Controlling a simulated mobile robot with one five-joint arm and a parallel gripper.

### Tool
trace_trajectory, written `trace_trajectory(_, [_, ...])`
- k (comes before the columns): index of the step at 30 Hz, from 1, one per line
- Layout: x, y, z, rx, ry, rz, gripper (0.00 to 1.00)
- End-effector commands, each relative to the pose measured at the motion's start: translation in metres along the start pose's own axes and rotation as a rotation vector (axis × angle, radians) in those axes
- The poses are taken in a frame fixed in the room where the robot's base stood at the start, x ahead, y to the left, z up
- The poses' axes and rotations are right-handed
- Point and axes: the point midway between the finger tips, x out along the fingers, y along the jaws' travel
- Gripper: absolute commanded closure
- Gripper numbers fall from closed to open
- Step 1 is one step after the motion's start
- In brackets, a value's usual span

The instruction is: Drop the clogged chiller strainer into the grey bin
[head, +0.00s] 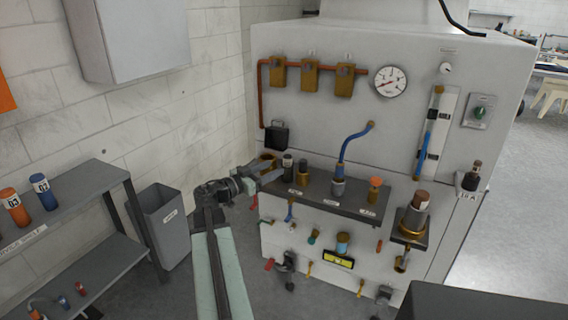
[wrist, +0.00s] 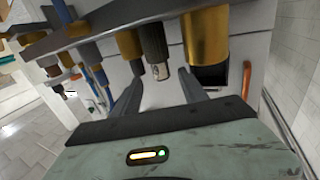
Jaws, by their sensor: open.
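The grey bin (head: 162,226) stands on the floor at left centre of the head view, between the shelf unit and the machine; it has a small label. My gripper (head: 272,173) is open at the left end of the machine's dark ledge (head: 325,200). In the wrist view, a dark grey cylinder with a pale tip (wrist: 153,50) shows beyond and between the open fingers (wrist: 161,88). A brass cylinder (wrist: 206,36) is to its right and a smaller brass one (wrist: 130,43) to its left. I cannot tell which part is the clogged strainer.
Several fittings line the ledge, including a blue hose (head: 354,143) and an orange-topped part (head: 375,189). Valves and a yellow label (head: 339,259) are below. A shelf unit (head: 95,185) holding orange and blue cans stands left of the bin.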

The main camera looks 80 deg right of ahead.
Motion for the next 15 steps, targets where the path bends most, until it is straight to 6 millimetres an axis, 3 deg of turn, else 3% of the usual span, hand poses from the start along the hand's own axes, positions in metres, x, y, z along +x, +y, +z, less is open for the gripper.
trace_trajectory(1, [-0.015,0.001,0.0,0.0,0.0,-0.004,0.49])
trace_trajectory(6, [-0.046,0.0,0.0,0.0,0.0,-0.002,0.49])
trace_trajectory(15, [-0.059,0.0,0.0,0.0,0.0,0.001,0.49])
